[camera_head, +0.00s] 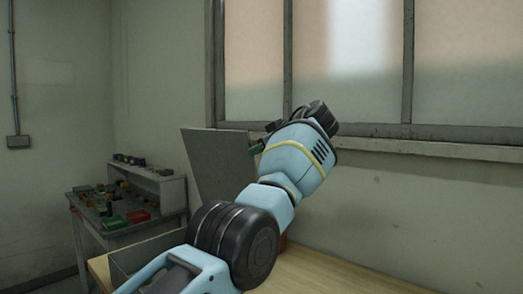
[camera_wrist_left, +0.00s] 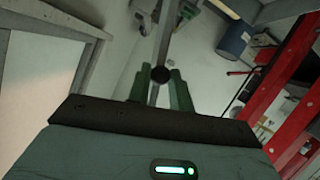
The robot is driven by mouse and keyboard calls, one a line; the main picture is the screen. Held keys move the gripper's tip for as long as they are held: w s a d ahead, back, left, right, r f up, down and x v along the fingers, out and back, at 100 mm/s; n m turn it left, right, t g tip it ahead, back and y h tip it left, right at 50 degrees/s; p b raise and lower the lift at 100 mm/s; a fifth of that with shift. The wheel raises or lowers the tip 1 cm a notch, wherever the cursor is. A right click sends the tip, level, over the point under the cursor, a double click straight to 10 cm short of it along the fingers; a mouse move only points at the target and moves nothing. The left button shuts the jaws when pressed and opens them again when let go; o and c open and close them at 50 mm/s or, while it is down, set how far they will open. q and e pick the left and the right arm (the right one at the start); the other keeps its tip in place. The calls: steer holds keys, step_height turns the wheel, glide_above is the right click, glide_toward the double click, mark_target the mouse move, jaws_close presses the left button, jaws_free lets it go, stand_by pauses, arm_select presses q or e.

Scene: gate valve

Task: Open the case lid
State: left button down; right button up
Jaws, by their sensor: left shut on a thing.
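The case's grey lid (camera_head: 215,168) stands raised, near upright, on the wooden table in the head view. Part of the open case body (camera_head: 140,250) shows below it at lower left, mostly behind my arm. My left gripper (camera_head: 257,147) is at the lid's upper right edge. In the wrist view, the green fingers of my left gripper (camera_wrist_left: 160,82) are shut on a thin grey strip with a dark round knob, which seems to be the lid seen edge-on. My right gripper is not in view.
The wooden table (camera_head: 330,278) is bare at front right. A side bench (camera_head: 125,225) with small parts and red and green bins stands at left. A wall with a window (camera_head: 350,60) is behind. The wrist view shows a red frame (camera_wrist_left: 285,80) and a blue barrel (camera_wrist_left: 232,40).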

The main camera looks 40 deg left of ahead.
arm_select(q)
steer(key=c, duration=1.3)
jaws_free()
steer(key=shift+o, duration=0.2)
steer(key=v, duration=0.7)
steer(key=shift+d+r+b, duration=0.15)
steer(key=shift+d+b, duration=0.2)
steer(key=shift+b, duration=0.05)
steer(key=shift+s, duration=0.15)
